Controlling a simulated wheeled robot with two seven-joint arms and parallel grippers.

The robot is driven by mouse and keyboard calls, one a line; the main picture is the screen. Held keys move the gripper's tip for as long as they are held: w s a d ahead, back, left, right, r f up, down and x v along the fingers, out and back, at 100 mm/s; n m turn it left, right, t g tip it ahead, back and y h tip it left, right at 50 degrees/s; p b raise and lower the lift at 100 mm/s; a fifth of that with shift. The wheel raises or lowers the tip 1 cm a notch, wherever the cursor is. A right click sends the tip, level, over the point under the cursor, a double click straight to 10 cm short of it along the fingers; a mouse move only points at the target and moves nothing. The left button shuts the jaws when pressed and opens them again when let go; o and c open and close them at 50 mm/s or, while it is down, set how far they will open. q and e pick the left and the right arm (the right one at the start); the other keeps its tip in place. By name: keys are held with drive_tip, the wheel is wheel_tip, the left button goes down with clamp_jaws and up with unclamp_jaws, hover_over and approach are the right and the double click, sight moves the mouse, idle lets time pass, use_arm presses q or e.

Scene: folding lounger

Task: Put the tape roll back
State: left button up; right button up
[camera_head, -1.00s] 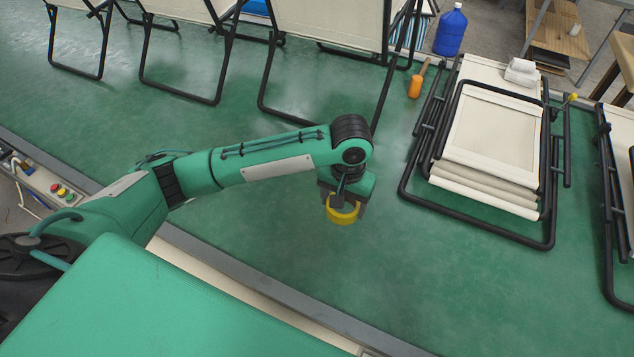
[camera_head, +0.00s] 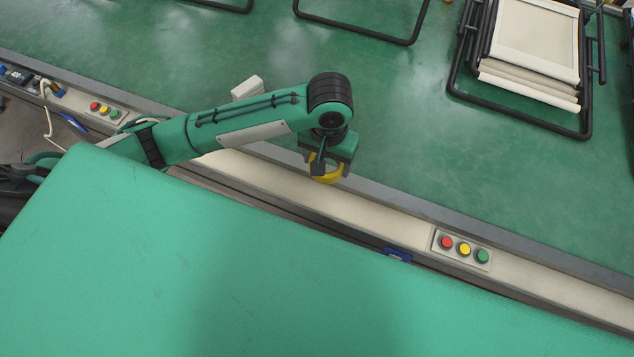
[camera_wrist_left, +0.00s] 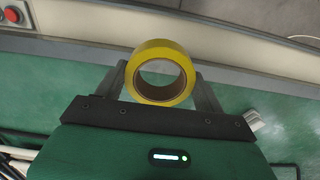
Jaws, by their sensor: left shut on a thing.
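The yellow tape roll (camera_head: 327,176) is held in my left gripper (camera_head: 322,170), above the pale front edge of the green work surface. In the left wrist view the tape roll (camera_wrist_left: 160,73) sits between the two fingers of my left gripper (camera_wrist_left: 160,85), its round hole facing the camera. The fingers touch it on both sides. In the head view the gripper partly hides the roll. My right gripper is not in view.
A panel with red, yellow and green buttons (camera_head: 463,249) is on the pale front rail (camera_head: 390,222). A small white block (camera_head: 247,88) shows behind my left arm. Folded loungers (camera_head: 530,70) lie at the back right. The green surface (camera_head: 420,150) between is clear.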

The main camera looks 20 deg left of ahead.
use_arm(q)
hover_over(325, 198)
wheel_tip(325, 198, down, 7)
wheel_tip(325, 198, down, 5)
drive_tip(key=shift+s+r+p, duration=0.1)
drive_tip(key=shift+r+p, duration=0.05)
drive_tip(key=shift+p, duration=0.15)
drive_tip(key=shift+f, duration=0.3)
wheel_tip(325, 198, down, 3)
drive_tip(key=shift+f, duration=0.6)
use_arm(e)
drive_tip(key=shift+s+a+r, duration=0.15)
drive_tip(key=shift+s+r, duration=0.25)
use_arm(q)
drive_tip(key=o, duration=1.1)
drive_tip(key=shift+f, duration=0.1)
drive_tip(key=shift+c, duration=0.2)
